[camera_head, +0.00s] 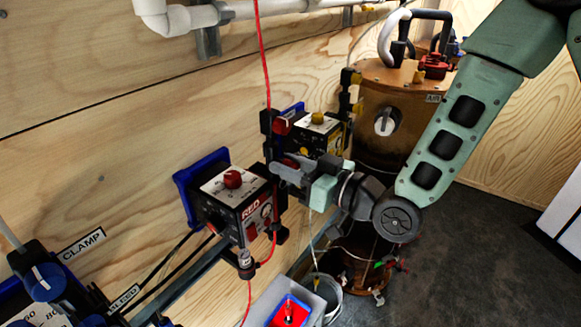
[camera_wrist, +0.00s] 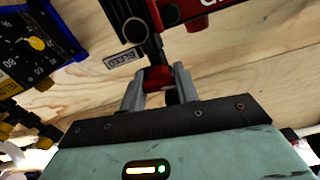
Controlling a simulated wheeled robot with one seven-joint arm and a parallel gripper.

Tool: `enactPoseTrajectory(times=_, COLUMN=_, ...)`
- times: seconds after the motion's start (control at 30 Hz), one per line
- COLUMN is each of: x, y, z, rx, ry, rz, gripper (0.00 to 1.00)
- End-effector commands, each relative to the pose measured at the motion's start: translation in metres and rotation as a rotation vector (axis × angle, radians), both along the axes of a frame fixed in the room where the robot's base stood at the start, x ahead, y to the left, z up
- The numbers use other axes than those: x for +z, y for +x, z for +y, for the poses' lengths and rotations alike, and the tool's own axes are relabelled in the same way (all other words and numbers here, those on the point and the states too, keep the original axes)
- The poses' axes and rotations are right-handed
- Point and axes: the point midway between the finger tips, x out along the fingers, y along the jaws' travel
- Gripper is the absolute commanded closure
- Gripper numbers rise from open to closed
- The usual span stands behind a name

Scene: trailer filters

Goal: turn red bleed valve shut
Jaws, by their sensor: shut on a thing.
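The red bleed valve (camera_wrist: 158,78) sits under a dark vertical fitting in the wrist view, beside a small tag (camera_wrist: 124,58) that seems to read BLEED. My gripper (camera_wrist: 160,84) has its two grey fingers on either side of the red part and is shut on it. In the head view my gripper (camera_head: 290,172) reaches left to the gap between the control box marked RED (camera_head: 240,205) and the yellow-knobbed box (camera_head: 318,135). A bit of red shows by the fingers there, and the fingers hide most of the valve. I cannot tell the valve's turn angle.
A red hose (camera_head: 263,60) hangs down close to my gripper. A copper-coloured tank (camera_head: 392,120) stands behind my arm. The dark floor (camera_head: 460,260) at right is clear.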

Motion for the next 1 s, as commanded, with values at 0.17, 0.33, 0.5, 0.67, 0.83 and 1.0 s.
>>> enactPoseTrajectory(times=0.17, x=0.0, y=0.0, z=0.0, rx=0.0, ry=0.004, rz=0.007, gripper=0.92)
enactPoseTrajectory(times=0.33, x=0.0, y=0.0, z=0.0, rx=0.0, ry=0.004, rz=0.006, gripper=0.47)
enactPoseTrajectory(times=0.5, x=0.0, y=0.0, z=0.0, rx=0.0, ry=0.004, rz=0.006, gripper=0.47)
enactPoseTrajectory(times=0.67, x=0.0, y=0.0, z=0.0, rx=0.0, ry=0.003, rz=0.005, gripper=0.47)
enactPoseTrajectory(times=0.83, x=-0.001, y=-0.002, z=-0.003, rx=0.0, ry=0.003, rz=0.005, gripper=0.47)
enactPoseTrajectory(times=1.0, x=-0.003, y=-0.014, z=-0.019, rx=-0.002, ry=0.001, rz=0.004, gripper=0.47)
